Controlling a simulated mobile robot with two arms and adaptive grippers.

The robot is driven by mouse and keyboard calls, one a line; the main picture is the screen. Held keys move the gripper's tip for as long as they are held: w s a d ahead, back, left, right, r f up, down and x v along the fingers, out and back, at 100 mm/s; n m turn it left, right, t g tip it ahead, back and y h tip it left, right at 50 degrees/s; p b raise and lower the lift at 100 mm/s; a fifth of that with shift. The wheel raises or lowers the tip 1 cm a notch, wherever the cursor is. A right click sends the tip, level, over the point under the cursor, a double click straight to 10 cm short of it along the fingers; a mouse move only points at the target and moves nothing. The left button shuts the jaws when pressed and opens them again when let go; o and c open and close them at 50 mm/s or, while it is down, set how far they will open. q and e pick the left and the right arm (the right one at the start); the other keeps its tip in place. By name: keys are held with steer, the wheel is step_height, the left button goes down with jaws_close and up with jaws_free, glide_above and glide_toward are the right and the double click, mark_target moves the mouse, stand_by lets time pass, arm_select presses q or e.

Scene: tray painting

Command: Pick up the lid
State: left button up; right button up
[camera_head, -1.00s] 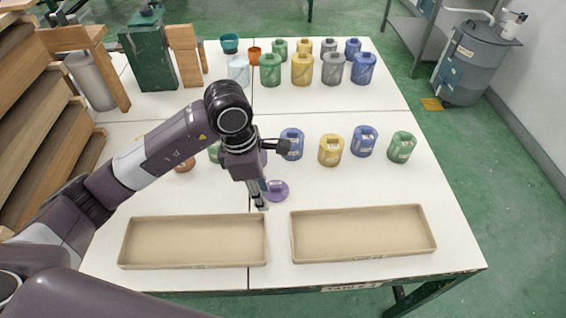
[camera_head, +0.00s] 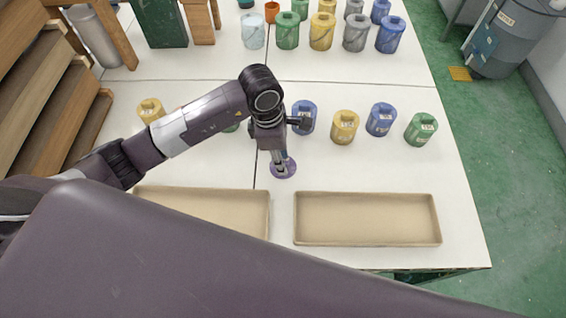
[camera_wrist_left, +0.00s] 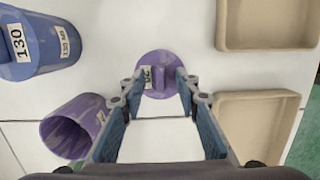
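The lid is a flat purple disc with a raised handle bar; it lies on the white table in the head view (camera_head: 290,174) and shows in the left wrist view (camera_wrist_left: 146,87). My left gripper (camera_head: 281,166) points down right over it and hides part of it. In the left wrist view the gripper (camera_wrist_left: 158,80) is open, with its two fingertips on either side of the lid's handle. I cannot tell whether they touch the lid. A purple can (camera_wrist_left: 62,135) stands beside the gripper in the wrist view. My right gripper is not in view.
Two beige trays, left (camera_head: 262,228) and right (camera_head: 366,243), lie along the front edge. A blue can (camera_head: 304,127), a yellow can (camera_head: 344,130) and other cans stand close behind the gripper. More cans stand at the back. The table right of the lid is clear.

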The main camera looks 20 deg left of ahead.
arm_select(q)
steer(key=shift+f, duration=0.1)
steer(key=shift+c, duration=0.5)
jaws_close()
